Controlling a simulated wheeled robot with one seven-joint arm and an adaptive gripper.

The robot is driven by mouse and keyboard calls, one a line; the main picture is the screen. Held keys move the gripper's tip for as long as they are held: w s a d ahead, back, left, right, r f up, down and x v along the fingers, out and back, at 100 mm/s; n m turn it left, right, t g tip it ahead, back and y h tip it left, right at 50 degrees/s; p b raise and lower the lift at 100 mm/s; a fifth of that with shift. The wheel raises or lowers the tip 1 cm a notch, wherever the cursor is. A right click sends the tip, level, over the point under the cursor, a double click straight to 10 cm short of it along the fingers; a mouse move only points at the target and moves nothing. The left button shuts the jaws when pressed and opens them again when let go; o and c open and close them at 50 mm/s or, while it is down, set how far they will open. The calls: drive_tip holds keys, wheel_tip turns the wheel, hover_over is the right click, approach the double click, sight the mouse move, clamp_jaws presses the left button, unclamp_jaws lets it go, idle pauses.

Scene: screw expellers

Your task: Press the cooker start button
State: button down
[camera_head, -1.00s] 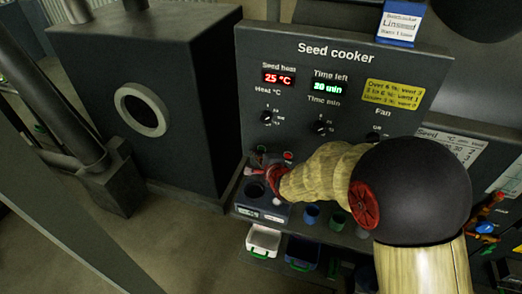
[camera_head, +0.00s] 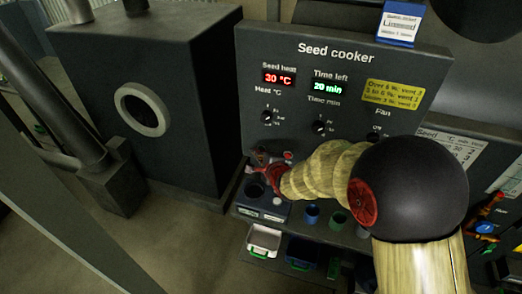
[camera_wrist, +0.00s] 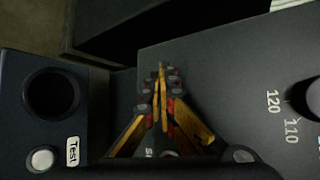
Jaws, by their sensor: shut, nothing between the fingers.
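The seed cooker panel (camera_head: 335,85) stands upright in the head view, with a red "30 °C" display (camera_head: 278,78) and a green "20 min" display (camera_head: 327,87). In the wrist view the closed fingers (camera_wrist: 161,70) lie over the dark panel face. A partly hidden label starting with "S" shows below them. The start button cannot be made out, probably behind the gripper.
A heat knob (camera_head: 267,117) and a time knob (camera_head: 320,128) sit above my gripper. A dark block with a round hole, labelled "Test" (camera_wrist: 72,151), is beside the fingers. Small cups (camera_head: 312,214) and a white bin (camera_head: 264,240) are below. A large dark box (camera_head: 140,100) stands left.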

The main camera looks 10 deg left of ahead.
drive_tip(key=shift+s, duration=0.85)
drive_tip(key=s, duration=0.3)
drive_tip(key=s+b, duration=0.1)
drive_tip(key=s, duration=0.1)
drive_tip(key=shift+a, duration=0.25)
idle(0.6)
